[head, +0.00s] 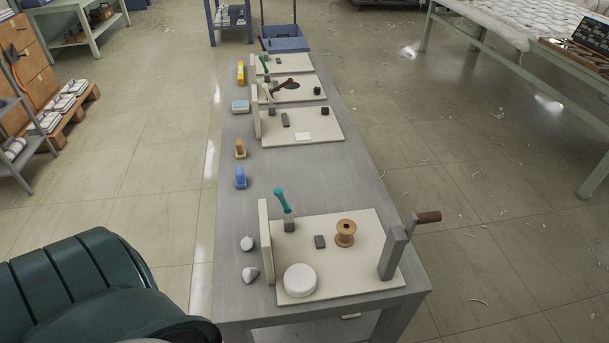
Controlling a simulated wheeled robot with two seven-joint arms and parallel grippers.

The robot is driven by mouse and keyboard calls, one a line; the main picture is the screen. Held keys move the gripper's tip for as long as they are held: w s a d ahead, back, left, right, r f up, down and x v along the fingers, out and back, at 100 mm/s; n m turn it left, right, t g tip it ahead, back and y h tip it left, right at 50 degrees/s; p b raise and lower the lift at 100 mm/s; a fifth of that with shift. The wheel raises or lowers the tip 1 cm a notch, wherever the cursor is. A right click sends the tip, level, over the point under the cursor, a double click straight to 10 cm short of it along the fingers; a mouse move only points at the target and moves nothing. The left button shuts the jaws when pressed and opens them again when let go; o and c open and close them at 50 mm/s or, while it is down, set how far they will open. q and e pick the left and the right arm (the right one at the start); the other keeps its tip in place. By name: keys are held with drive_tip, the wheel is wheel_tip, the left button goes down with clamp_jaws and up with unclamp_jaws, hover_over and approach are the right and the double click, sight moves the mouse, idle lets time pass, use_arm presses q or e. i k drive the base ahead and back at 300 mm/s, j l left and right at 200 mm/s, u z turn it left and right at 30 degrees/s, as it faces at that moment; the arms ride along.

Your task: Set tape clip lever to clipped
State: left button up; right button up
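On the nearest pale board (365,285), a teal-handled lever (283,201) stands on a small dark block, tilted slightly left at its top. A second teal-handled lever (264,63) shows on the farthest board. A dark brown lever-like piece (285,87) lies across the board in front of that one. I cannot tell which of these is the tape clip lever, and no clip or tape is clear at this size. Neither of my grippers shows in the head view.
The long grey table (225,290) also holds a wooden spool (345,232), a white disc (300,280), a crank post (393,252) and small blocks. A dark green ribbed object (80,280) fills the lower left. Open floor (470,200) lies to the right.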

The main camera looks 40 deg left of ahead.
sight(278, 192)
drive_tip(key=i+l, duration=0.2)
drive_tip(key=i, duration=0.2)
drive_tip(key=i+l, duration=0.2)
drive_tip(key=i, duration=0.25)
drive_tip(key=u, duration=2.1)
